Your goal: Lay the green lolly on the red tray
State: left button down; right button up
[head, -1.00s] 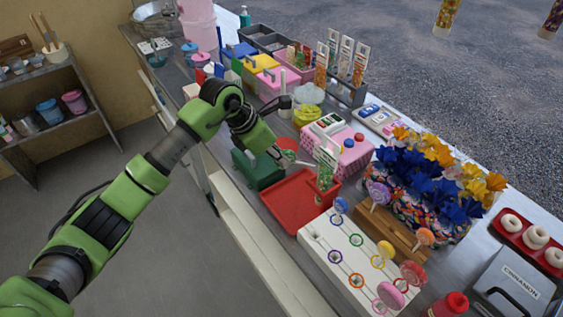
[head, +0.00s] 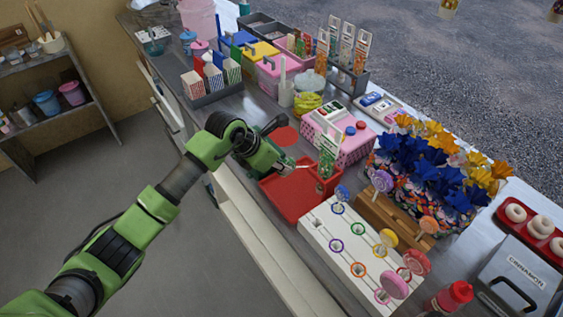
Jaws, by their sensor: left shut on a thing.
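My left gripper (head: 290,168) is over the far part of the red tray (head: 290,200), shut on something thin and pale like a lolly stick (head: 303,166). I take this to be the green lolly, but its head cannot be made out against the green arm and the packet behind. The red tray lies on the counter, and its visible floor is bare. The white lolly board (head: 345,245) stands right of the tray; its green ring (head: 358,229) has no lolly in it. My right gripper is not in view.
A packet with green sweets (head: 328,152) stands upright at the tray's far right corner, close to the gripper. A pink checked box with a card reader (head: 340,140) is behind it. Several lollies stand up from the board.

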pick_arm(q)
jog(key=shift+f, duration=0.4)
jog(key=c, duration=2)
grip_release()
jog(key=shift+w+d+r+p+v, duration=0.15)
jog(key=shift+d+r+p+v, duration=0.1)
jog(key=shift+p+v, duration=1.35)
jog(key=shift+w+d+r+p+v, duration=0.2)
jog(key=shift+p+v, duration=0.85)
jog(key=shift+v, duration=1.2)
jog(key=shift+w+d+r+p+v, duration=0.15)
jog(key=shift+d+p+v, duration=0.15)
jog(key=shift+p+v, duration=1.3)
jog(key=shift+s+a+r+b, duration=0.1)
jog(key=shift+r+b, duration=0.15)
jog(key=shift+b, duration=0.05)
